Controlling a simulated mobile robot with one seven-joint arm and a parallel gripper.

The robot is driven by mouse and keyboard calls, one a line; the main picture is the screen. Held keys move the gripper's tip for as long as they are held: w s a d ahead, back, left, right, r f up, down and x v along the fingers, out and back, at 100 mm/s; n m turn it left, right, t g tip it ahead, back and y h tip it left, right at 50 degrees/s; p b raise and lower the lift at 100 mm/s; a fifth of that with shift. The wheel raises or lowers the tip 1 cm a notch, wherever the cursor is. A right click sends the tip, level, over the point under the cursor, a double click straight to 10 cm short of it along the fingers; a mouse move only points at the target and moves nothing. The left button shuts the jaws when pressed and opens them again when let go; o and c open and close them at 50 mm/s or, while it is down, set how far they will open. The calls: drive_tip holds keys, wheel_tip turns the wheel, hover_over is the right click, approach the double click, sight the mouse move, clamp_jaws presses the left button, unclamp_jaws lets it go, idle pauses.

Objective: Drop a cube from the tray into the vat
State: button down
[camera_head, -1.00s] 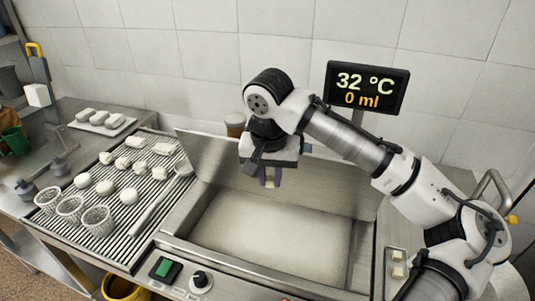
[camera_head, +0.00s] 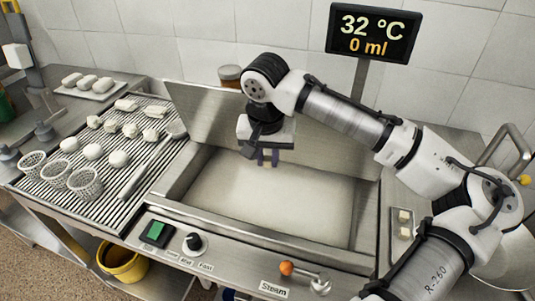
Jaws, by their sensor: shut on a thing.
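The vat (camera_head: 262,240) is a wide steel basin with a pale, flat interior, in the middle of the head view. The small tray (camera_head: 402,252) is on the counter right of the vat. It holds two pale cubes, a far one (camera_head: 404,216) and a near one (camera_head: 404,232).
Left of the vat, a ribbed drainboard (camera_head: 60,200) carries perforated baskets (camera_head: 85,182) and several white lumps. A display (camera_head: 373,32) reading 32 °C and 0 ml stands behind. Front controls include a green button (camera_head: 157,232) and an orange-knobbed lever (camera_head: 287,268).

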drive_tip(key=shift+f, duration=0.3)
drive_tip(key=c, duration=1.2)
unclamp_jaws()
drive_tip(key=shift+c, duration=0.2)
drive_tip(key=shift+r, duration=0.1)
wheel_tip(320, 180, up, 14)
drive_tip(key=s+b, duration=0.1)
drive_tip(key=s, duration=0.1)
drive_tip(key=shift+a+f+b, duration=0.15)
drive_tip(key=shift+f+b, duration=0.05)
drive_tip(key=shift+b, duration=0.2)
